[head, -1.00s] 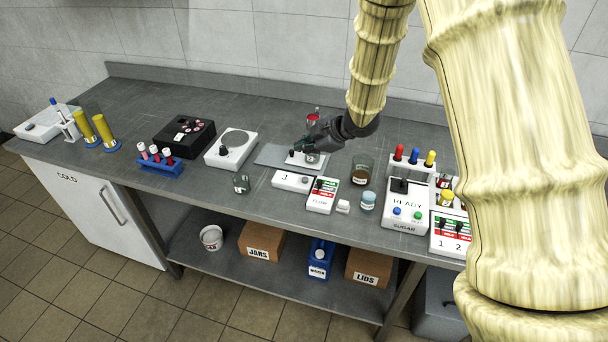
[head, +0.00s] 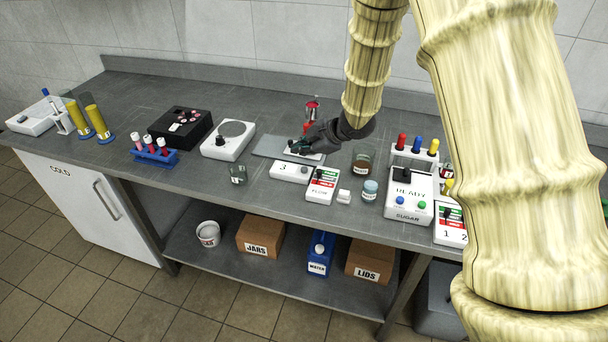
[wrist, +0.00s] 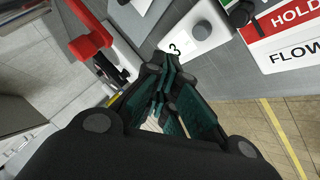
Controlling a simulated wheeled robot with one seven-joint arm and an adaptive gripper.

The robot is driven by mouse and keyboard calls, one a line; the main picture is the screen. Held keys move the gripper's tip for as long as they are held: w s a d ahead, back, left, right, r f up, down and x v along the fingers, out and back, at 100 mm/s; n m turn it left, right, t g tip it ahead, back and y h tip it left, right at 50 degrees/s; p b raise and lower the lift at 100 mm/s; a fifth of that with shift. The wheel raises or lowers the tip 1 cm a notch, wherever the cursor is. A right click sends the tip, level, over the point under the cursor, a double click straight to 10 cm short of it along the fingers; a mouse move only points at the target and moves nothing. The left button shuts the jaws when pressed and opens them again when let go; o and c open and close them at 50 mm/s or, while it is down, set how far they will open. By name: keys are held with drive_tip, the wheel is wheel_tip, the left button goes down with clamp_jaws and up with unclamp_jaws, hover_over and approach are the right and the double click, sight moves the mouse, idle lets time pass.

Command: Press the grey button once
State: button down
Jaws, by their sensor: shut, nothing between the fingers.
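The grey button (wrist: 203,29) is a round grey cap on a white box marked 3 (wrist: 188,46), seen at the top of the wrist view. The same white box (head: 284,169) sits near the front of the counter in the head view, where the button is too small to make out well. My gripper (head: 295,148) is shut and empty, over the grey plate behind that box. In the wrist view its dark teal fingers (wrist: 163,80) are closed together below the box, apart from the button in the picture.
A FLOW box (head: 321,185) with a black knob stands just right of the box. A red-topped device (head: 312,108) rises behind my gripper. A glass jar (head: 238,174), a brown jar (head: 362,162) and a blue-lidded jar (head: 369,190) stand nearby. The SUGAR box (head: 408,196) is further right.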

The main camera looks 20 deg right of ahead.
sight(303, 170)
drive_tip(key=shift+f+b, duration=0.9)
drive_tip(key=shift+f, duration=1)
drive_tip(key=shift+f, duration=0.1)
drive_tip(key=shift+f, duration=0.3)
drive_tip(key=shift+f, duration=0.4)
idle(0.8)
idle(0.3)
drive_tip(key=shift+r+p, duration=0.65)
drive_tip(key=shift+r, duration=0.2)
wheel_tip(303, 170, up, 5)
drive_tip(key=p, duration=0.4)
